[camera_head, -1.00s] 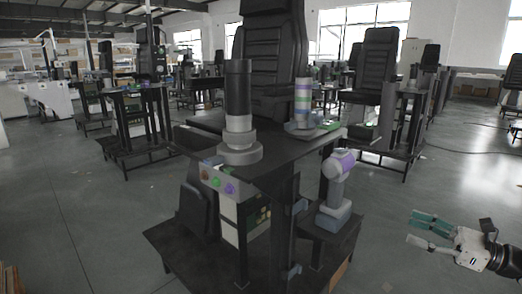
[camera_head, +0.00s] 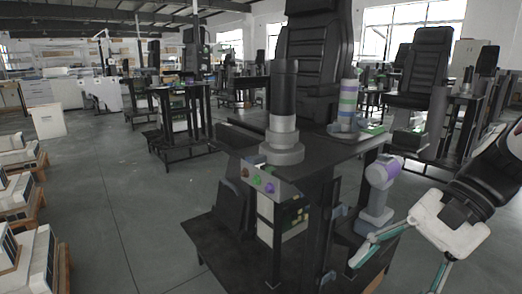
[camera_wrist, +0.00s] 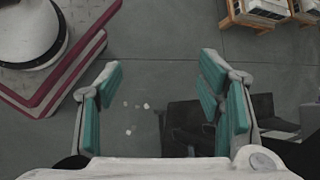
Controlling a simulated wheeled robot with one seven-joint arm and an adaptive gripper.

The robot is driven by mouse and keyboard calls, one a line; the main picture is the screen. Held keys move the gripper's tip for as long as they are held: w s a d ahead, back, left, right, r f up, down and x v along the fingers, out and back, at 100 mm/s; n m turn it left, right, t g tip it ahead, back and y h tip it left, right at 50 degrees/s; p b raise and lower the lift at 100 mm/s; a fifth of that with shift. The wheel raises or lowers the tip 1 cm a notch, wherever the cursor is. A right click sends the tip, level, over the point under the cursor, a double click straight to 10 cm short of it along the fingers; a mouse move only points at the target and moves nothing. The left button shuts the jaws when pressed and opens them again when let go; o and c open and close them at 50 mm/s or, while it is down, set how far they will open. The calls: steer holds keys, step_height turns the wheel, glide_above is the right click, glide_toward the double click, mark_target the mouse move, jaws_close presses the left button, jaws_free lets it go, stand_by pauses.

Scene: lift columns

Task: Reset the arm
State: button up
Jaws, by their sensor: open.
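My gripper (camera_head: 398,262) is at the lower right of the head view, pointing down and to the left, with its teal-padded fingers spread. It is in front of the right side of a dark workstation. In the wrist view, the two fingers of my gripper (camera_wrist: 160,105) stand wide apart. The arm runs off the right edge of the head view.
The workstation has a dark table (camera_head: 335,150) with a black and grey column (camera_head: 283,115) and a striped column (camera_head: 347,105). A purple and grey column (camera_head: 378,190) stands close to my gripper. Crates of white boxes (camera_head: 30,265) are at left. Open floor (camera_head: 120,200) lies between.

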steer(key=s+d+f+n+t+h, duration=0.1)
steer(key=s+f+n+t+h, duration=0.1)
steer(key=s+n+h, duration=1.05)
step_height(320, 180, up, 32)
steer(key=s+m+t+y+p, duration=0.2)
steer(key=s+t+y+p, duration=0.1)
steer(key=p, duration=2.6)
steer(key=shift+d+t+y+p, duration=0.2)
steer(key=shift+t+y+p, duration=0.2)
steer(key=shift+y, duration=0.15)
steer(key=shift+m, duration=0.25)
